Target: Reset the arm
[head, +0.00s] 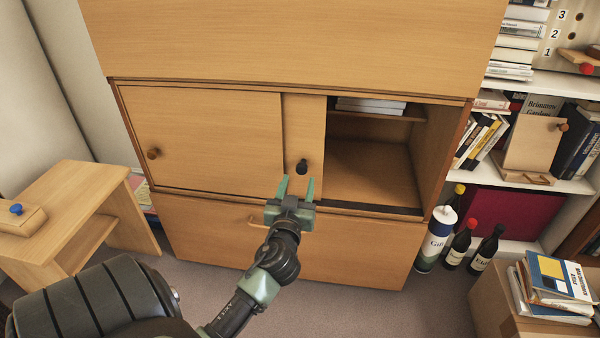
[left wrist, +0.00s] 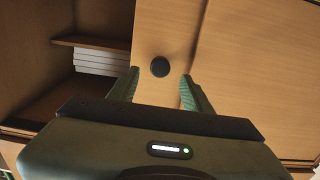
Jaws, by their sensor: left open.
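My left gripper (head: 297,189) is open and empty in front of the wooden cabinet (head: 300,45). Its green fingers point at the cabinet, just below a dark round knob (head: 302,167) on the inner sliding door (head: 304,125). In the left wrist view the same knob (left wrist: 160,67) shows ahead, between and beyond the two open fingers (left wrist: 158,90); it appears apart from them. The outer sliding door (head: 205,130) with a brown knob (head: 153,153) covers the left side. The right part of the compartment (head: 370,170) is open. My right gripper is not in view.
White books (head: 370,105) lie on the inner shelf. A small wooden table (head: 85,190) stands at the left. Bottles (head: 461,240), a white canister (head: 436,238) and a box with books (head: 555,285) stand at the right. Carpet (head: 370,310) is clear in front.

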